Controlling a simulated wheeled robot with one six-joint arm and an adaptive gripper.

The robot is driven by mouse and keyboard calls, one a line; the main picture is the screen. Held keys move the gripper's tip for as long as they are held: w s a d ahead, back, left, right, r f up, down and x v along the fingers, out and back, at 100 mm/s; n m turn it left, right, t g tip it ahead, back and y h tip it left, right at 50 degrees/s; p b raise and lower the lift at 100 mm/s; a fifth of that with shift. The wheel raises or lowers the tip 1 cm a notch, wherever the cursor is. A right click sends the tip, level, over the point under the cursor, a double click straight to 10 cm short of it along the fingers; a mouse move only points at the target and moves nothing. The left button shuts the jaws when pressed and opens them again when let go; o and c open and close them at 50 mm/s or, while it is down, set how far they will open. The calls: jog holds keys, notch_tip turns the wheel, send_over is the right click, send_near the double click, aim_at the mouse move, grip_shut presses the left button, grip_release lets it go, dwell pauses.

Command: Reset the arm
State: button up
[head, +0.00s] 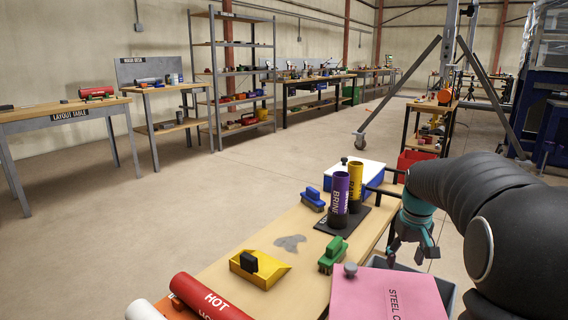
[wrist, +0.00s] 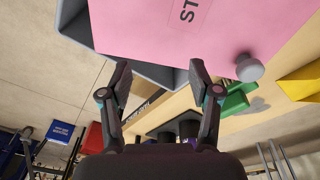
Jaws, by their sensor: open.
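My gripper (head: 412,240) hangs beyond the right edge of the near wooden bench, above the back of a grey bin. In the wrist view my gripper (wrist: 159,80) has its two fingers spread wide with nothing between them. A pink sheet or lid marked "STEEL C..." (head: 372,297) lies over the bin, just in front of my gripper; the pink piece also fills the top of the wrist view (wrist: 150,30). My arm reaches in from the right side of the head view.
Open floor (head: 230,185) lies beyond.

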jog(key=s+a, duration=0.2)
jog(key=s, duration=0.1)
jog(key=s+a+m, duration=0.1)
jog(key=s+a, duration=0.1)
jog(key=s, duration=0.2)
jog(key=s+a+m, duration=0.1)
jog(key=s+a, duration=0.1)
jog(key=s, duration=0.2)
jog(key=shift+s+a+r+t, duration=0.25)
jog(key=shift+r+t, duration=0.15)
jog(key=s+a+r+t, duration=0.1)
jog(key=s+a, duration=0.2)
jog(key=s, duration=0.5)
jog(key=s+a+r+n+t, duration=0.1)
jog(key=s+a, duration=0.3)
jog(key=s, duration=0.4)
jog(key=shift+a+t, duration=0.2)
jog(key=shift+t, duration=0.4)
